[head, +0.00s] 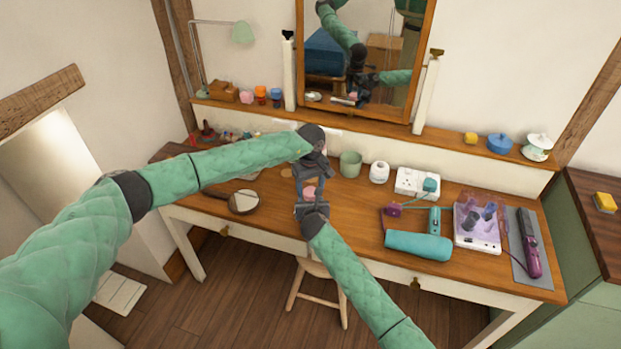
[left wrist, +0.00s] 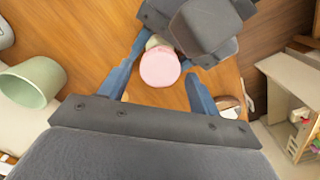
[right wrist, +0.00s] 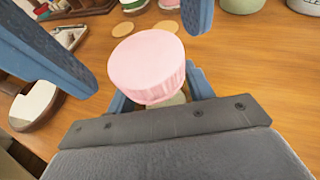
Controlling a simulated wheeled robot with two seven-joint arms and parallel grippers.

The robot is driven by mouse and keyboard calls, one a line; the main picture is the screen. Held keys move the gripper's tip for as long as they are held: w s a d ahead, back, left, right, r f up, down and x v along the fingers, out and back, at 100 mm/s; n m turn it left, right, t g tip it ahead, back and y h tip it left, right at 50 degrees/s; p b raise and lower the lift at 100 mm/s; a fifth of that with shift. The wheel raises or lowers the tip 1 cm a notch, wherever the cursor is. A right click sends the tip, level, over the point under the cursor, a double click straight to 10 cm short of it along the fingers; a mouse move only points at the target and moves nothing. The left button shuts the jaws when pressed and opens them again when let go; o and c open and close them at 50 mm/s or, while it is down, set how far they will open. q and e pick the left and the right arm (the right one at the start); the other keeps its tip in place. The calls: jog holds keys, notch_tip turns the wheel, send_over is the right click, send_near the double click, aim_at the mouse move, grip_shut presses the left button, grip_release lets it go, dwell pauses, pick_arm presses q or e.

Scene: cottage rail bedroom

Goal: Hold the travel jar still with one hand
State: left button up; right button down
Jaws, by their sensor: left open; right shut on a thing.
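The travel jar (head: 309,192) has a pink cloth-like lid and stands near the middle of the dressing table. In the right wrist view its lid (right wrist: 147,62) is large and a pale body shows below it. My right gripper (head: 312,203) is shut on the jar's body from the front, its blue fingers on both sides under the lid. My left gripper (head: 309,178) is open above the jar. In the left wrist view the lid (left wrist: 160,67) lies between its spread fingers, with gaps at both sides. The jar's lower part is mostly hidden.
A green cup (head: 350,163), a white jar (head: 379,172) and a white socket block (head: 415,183) stand behind to the right. A round hand mirror (head: 244,201) lies to the left. A teal cylinder (head: 418,245) and a purple styling tool (head: 529,243) lie at the right. A stool stands in front.

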pick_arm(q)
jog(key=shift+f, duration=0.6)
jog(key=shift+c, duration=0.4)
jog(key=c, duration=0.9)
jog(key=shift+n, duration=1.7)
jog(key=o, duration=1.1)
jog(key=shift+c, duration=0.2)
jog(key=shift+r, duration=0.1)
